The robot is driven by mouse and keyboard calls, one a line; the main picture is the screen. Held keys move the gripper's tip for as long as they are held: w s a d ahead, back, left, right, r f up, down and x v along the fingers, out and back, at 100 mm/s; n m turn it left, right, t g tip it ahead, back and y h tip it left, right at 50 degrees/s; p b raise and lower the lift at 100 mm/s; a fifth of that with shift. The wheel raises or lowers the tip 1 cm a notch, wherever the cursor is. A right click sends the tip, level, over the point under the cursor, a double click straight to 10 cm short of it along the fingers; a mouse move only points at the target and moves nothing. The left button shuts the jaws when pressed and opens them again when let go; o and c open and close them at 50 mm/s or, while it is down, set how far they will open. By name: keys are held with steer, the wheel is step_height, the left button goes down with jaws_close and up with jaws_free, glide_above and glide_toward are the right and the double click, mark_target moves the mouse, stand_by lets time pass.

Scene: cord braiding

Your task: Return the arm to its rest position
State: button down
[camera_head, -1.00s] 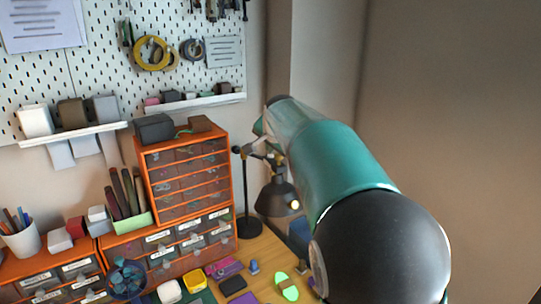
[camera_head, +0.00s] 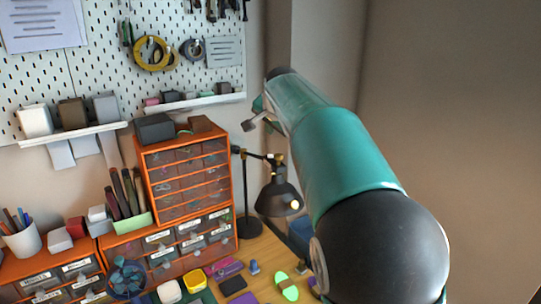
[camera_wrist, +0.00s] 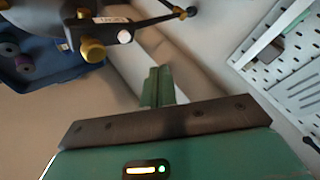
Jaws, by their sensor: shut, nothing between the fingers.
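My arm reaches from the lower right of the head view up toward the wall, in teal and black. Its far end, with my gripper (camera_head: 256,119), is small and partly hidden by the arm, in front of the corner beside the pegboard. In the wrist view my gripper (camera_wrist: 158,86) shows as green fingers standing close together beyond a dark bar. They are shut with nothing between them. No cord shows at the fingers.
A black desk lamp (camera_head: 278,196) stands beside the orange drawer cabinet (camera_head: 147,180), below my arm; it also shows close by in the wrist view (camera_wrist: 98,25). The pegboard (camera_head: 95,70) is behind. Small items crowd the wooden desk (camera_head: 262,252). Bare wall lies right.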

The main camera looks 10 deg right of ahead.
steer(key=shift+r, duration=0.35)
steer(key=s+d+f+n+g+y, duration=0.1)
steer(key=s+f+n, duration=0.1)
steer(key=s, duration=0.8)
steer(key=s+d+f+n+g, duration=0.1)
steer(key=s+f+n, duration=0.1)
steer(key=s, duration=0.7)
steer(key=s+f+n, duration=0.1)
steer(key=s+f, duration=0.3)
steer(key=s, duration=0.3)
steer(key=s+a+f+n+g, duration=0.1)
steer(key=s+f+n, duration=0.1)
steer(key=s+f, duration=0.3)
steer(key=s+f+n, duration=0.2)
steer(key=s+f, duration=0.3)
steer(key=s, duration=0.6)
steer(key=shift+a+g+h, duration=0.3)
steer(key=shift+a, duration=0.1)
